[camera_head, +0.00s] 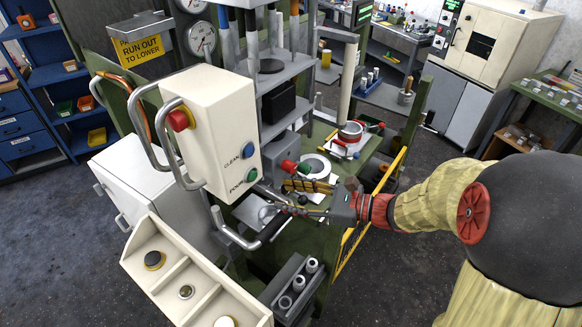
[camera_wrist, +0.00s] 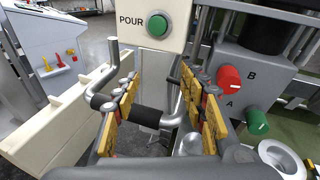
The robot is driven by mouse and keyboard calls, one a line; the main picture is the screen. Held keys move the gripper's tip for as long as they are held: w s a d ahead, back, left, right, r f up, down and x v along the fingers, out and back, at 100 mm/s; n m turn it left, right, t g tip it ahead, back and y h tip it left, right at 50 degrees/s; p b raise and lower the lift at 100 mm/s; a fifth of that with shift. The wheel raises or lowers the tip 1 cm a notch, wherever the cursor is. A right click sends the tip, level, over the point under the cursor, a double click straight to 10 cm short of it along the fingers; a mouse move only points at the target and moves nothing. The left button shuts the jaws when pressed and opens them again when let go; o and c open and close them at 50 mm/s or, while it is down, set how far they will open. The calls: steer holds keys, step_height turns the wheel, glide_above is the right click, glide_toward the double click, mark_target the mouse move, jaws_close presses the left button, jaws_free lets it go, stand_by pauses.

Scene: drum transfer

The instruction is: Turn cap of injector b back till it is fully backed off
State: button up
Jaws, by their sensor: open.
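A red cap (camera_wrist: 229,78) beside the letter B sticks out of a grey block (camera_wrist: 262,90) on the right of the wrist view. A green cap (camera_wrist: 256,121) sits below it, beside the letter A. Both the red cap (camera_head: 289,167) and the green cap (camera_head: 305,168) show small in the head view. My gripper (camera_wrist: 166,98) is open, its yellow-padded fingers spread left and right. It also shows in the head view (camera_head: 292,199), in front of and below the caps. Neither cap lies between the fingers; both are to their right in the wrist view.
A bent metal handle with a black grip (camera_wrist: 139,116) shows between my fingers, close behind them; contact cannot be told. The cream control box (camera_head: 212,130) with CLEAN and POUR buttons is above left. A white round dish (camera_wrist: 284,158) lies below the caps.

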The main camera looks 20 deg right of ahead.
mark_target(294, 169)
steer(key=w+d+f+m+t+h, duration=0.1)
steer(key=w+d+m+t+h, duration=0.1)
steer(key=w+d+m+t, duration=0.5)
steer(key=shift+w+a+n+g+b, duration=0.4)
steer(key=shift+w+a+g, duration=0.6)
steer(key=shift+w+a, duration=0.8)
steer(key=shift+c, duration=0.9)
jaws_close()
